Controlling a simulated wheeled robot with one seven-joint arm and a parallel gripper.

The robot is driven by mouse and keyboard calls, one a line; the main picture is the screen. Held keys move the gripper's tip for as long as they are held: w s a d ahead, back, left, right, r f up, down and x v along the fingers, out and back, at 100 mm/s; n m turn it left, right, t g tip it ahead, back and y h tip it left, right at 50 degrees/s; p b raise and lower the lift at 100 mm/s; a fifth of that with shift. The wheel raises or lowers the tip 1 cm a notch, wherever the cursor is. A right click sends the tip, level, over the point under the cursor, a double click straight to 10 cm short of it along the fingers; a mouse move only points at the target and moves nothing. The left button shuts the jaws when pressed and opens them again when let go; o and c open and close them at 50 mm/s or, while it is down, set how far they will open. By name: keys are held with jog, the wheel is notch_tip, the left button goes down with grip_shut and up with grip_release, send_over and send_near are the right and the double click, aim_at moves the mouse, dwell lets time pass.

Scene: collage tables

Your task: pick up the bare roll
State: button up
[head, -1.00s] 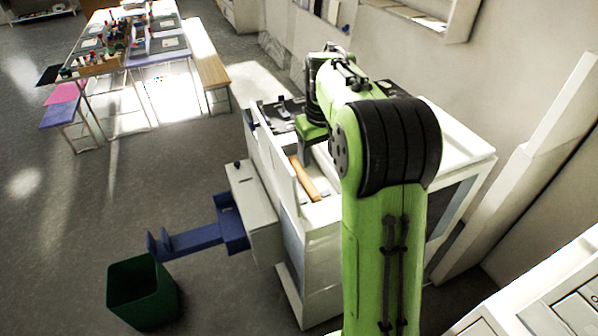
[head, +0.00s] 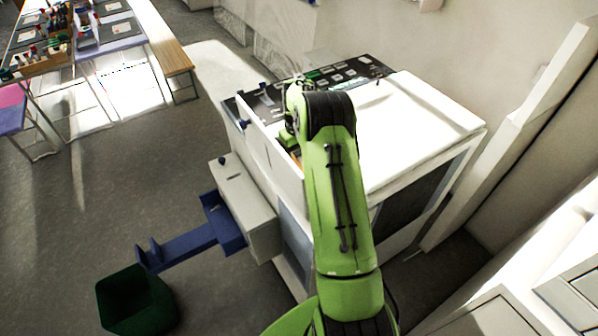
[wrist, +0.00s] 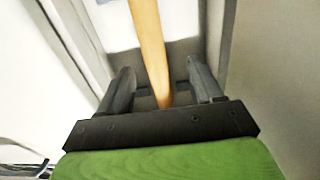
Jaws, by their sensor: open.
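The bare roll (wrist: 151,45) is a plain tan tube. In the wrist view it runs from the top edge down between the fingers of my gripper (wrist: 160,68). The fingers are open, one on each side of the roll, with a gap showing on both sides. In the head view only a small orange-tan bit of the roll (head: 297,158) shows beside my green arm. My arm hides the rest of it and most of my gripper there.
The roll lies in a narrow slot of a white machine (head: 420,115), close beside its pale walls. A blue bracket (head: 185,245) sticks out at left above a green bin (head: 135,300). A collage table (head: 115,45) stands far left, with open floor between.

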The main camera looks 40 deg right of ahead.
aim_at(301, 168)
jog(key=shift+s+d+f, duration=0.1)
jog(key=shift+s+f, duration=0.05)
jog(key=shift+f, duration=0.3)
jog(key=f, duration=0.4)
jog(key=shift+d+f, duration=0.3)
jog(key=shift+f, duration=0.05)
jog(key=shift+s, duration=0.1)
jog(key=shift+c, duration=0.9)
jog(key=c, duration=1)
